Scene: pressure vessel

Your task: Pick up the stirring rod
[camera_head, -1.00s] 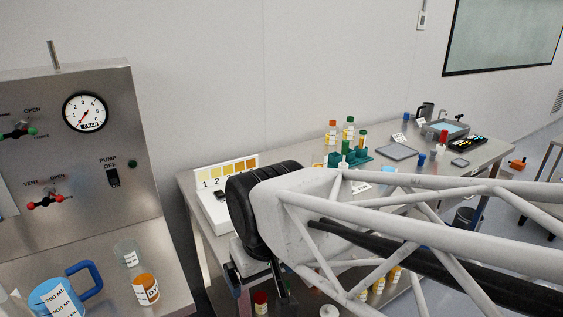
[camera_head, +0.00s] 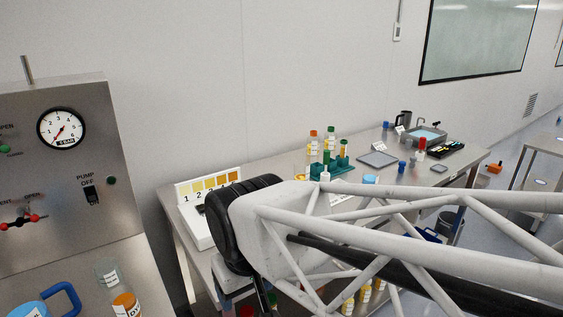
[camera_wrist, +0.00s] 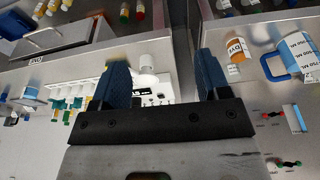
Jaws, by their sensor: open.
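I cannot make out the stirring rod in either view. My gripper (camera_wrist: 161,60) is open and empty in the wrist view, with its two blue fingers apart. Between and beyond the fingers is the white box with the numbered colour chart (camera_wrist: 150,68), on the bench. In the head view my gripper hangs at the bottom edge, mostly hidden by my arm and cut off by the frame. The colour chart (camera_head: 209,184) stands just left of my wrist there.
The steel bench (camera_head: 280,163) carries a green rack (camera_head: 332,172) with bottles, a grey tray (camera_head: 378,159) and a sink (camera_head: 427,134).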

